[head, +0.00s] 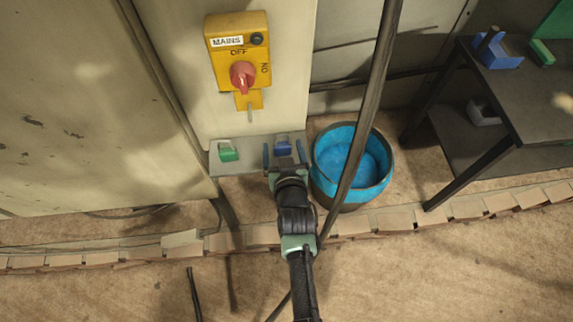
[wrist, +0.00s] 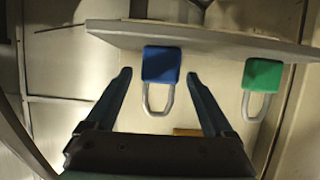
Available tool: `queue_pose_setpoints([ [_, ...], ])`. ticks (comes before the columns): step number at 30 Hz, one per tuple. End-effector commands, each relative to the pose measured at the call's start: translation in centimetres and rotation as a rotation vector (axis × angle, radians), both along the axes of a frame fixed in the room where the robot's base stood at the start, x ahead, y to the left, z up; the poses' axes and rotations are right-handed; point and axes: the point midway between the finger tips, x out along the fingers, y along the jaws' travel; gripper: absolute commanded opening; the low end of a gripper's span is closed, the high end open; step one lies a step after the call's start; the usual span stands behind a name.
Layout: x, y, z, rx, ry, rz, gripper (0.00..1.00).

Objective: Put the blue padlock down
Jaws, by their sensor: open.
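The blue padlock (head: 282,146) is on a narrow grey ledge (head: 247,166) below the yellow mains switch box, to the right of a green padlock. In the wrist view the blue padlock (wrist: 161,63) has its body against the ledge and its grey shackle pointing toward my gripper. My gripper (head: 283,157) is open, with one finger to each side of the blue padlock. In the wrist view my gripper (wrist: 158,76) shows a clear gap between each fingertip and the padlock. The fingers are not closed on it.
The green padlock (head: 228,151) sits on the same ledge. The yellow mains switch (head: 239,62) with a red knob is above. A blue-lined tub (head: 374,185) stands right of my gripper, behind a dark slanting pole (head: 364,118). A dark table (head: 520,100) is at the right.

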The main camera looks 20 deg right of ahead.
Motion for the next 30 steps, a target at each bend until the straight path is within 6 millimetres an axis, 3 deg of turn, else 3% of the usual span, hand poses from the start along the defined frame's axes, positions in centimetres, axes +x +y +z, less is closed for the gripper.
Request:
queue_pose_setpoints([
  [16,-8.1,2.4,3.4,0.001,0.001,0.0,0.87],
  [22,-9.4,2.7,4.1,0.001,0.0,0.0,0.87],
  [30,-9.6,2.8,4.2,0.001,-0.001,0.0,0.87],
])
